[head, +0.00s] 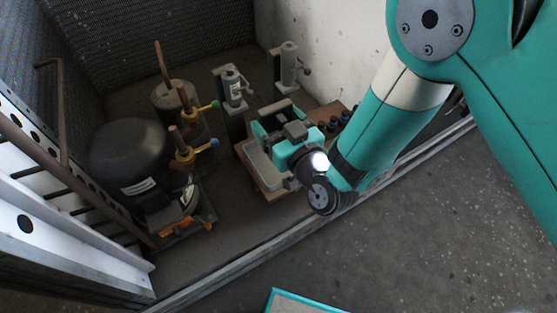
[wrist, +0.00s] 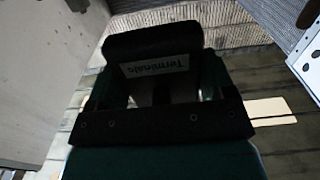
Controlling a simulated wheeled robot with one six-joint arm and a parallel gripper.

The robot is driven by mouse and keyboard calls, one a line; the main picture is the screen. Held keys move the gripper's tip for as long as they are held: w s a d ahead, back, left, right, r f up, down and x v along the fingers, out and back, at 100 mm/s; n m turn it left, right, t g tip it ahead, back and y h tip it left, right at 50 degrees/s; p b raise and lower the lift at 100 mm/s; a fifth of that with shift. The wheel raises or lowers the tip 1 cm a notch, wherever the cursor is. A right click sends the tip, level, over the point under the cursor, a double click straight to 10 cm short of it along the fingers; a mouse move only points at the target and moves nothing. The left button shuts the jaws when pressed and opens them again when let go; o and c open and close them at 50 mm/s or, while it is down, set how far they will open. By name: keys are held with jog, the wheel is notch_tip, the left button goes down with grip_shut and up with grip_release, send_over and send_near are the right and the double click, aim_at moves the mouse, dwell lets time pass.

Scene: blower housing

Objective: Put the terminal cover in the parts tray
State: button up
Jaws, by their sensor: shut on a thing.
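The terminal cover (wrist: 150,42) is a dark block with a white "Terminals" label that reads upside down in the wrist view. My gripper (wrist: 165,95) is shut on it. In the head view my teal gripper (head: 279,122) is above the wooden board, and a dark piece at its far end, likely the cover (head: 281,107), is partly hidden by it. A pale grey shallow tray (head: 262,168), which looks like the parts tray, lies on the board just left of and below my gripper. My gripper hides part of its right side.
A black compressor (head: 128,155) with rusty pipes and blue- and green-handled valves stands to the left. Two grey cylinders (head: 234,86) on stands are behind. Small dark parts (head: 333,122) stand on the board's right. A metal frame edge (head: 235,264) crosses in front.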

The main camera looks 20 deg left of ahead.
notch_tip(320, 180, down, 10)
jog(key=b, duration=0.2)
jog(key=shift+b, duration=0.3)
jog(key=shift+f+b, duration=0.45)
jog(key=shift+f, duration=0.15)
jog(key=o, duration=0.9)
jog(key=shift+r, duration=0.3)
jog(key=shift+r+p, duration=0.55)
jog(key=shift+p, duration=0.05)
jog(key=b+v, duration=0.5)
jog(key=v, duration=0.7)
jog(key=shift+f+b, duration=0.2)
jog(key=shift+b, duration=0.2)
